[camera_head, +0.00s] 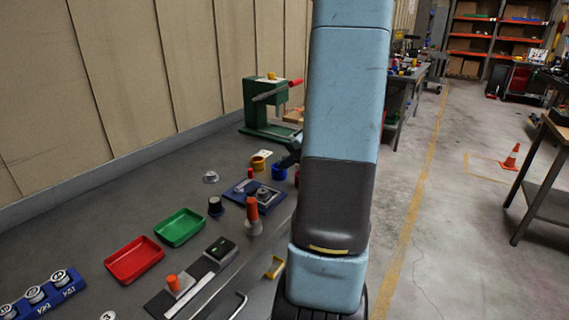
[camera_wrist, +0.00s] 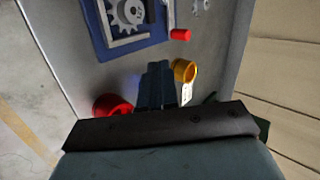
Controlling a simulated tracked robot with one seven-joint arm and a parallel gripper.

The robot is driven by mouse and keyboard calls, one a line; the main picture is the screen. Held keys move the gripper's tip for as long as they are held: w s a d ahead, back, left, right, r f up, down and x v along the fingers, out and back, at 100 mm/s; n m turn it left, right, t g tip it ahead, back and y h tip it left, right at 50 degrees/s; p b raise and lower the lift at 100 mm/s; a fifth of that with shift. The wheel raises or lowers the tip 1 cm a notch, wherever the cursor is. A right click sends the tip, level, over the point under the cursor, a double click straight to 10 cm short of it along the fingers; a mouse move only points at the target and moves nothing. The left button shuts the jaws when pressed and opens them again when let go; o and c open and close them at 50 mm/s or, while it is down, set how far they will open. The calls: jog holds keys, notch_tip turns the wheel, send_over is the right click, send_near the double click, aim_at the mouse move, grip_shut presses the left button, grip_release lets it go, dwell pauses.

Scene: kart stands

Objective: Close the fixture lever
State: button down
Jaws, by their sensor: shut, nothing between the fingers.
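The blue fixture plate (camera_head: 238,197) lies on the grey bench in the head view, with grey metal parts on it. In the wrist view the blue plate (camera_wrist: 152,40) shows at the top with a grey toothed gear in a frame. A short red cylinder (camera_wrist: 180,35) stands by the plate's corner. I cannot tell for sure which part is the fixture lever. An upright orange handle (camera_head: 252,208) stands just in front of the plate. My gripper (camera_wrist: 157,68) is shut and empty, its fingertips apart from the plate. In the head view my arm hides most of it.
A yellow cup (camera_wrist: 185,70) and a red cup (camera_wrist: 112,105) flank my fingers. A blue cup (camera_head: 278,173) stands nearby. A green press (camera_head: 262,118) with a red-gripped handle stands behind. Red (camera_head: 134,260) and green (camera_head: 180,227) trays lie nearer, left.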

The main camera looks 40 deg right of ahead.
jog(key=x, duration=0.6)
jog(key=shift+w+f, duration=0.1)
jog(key=shift+w+a, duration=0.3)
jog(key=shift+w, duration=0.2)
jog(key=shift+w+a, duration=0.35)
jog(key=shift+w, duration=0.15)
jog(key=shift+w+a, duration=0.2)
jog(key=shift+w, duration=0.2)
jog(key=shift+w+a, duration=0.2)
jog(key=shift+w, duration=0.25)
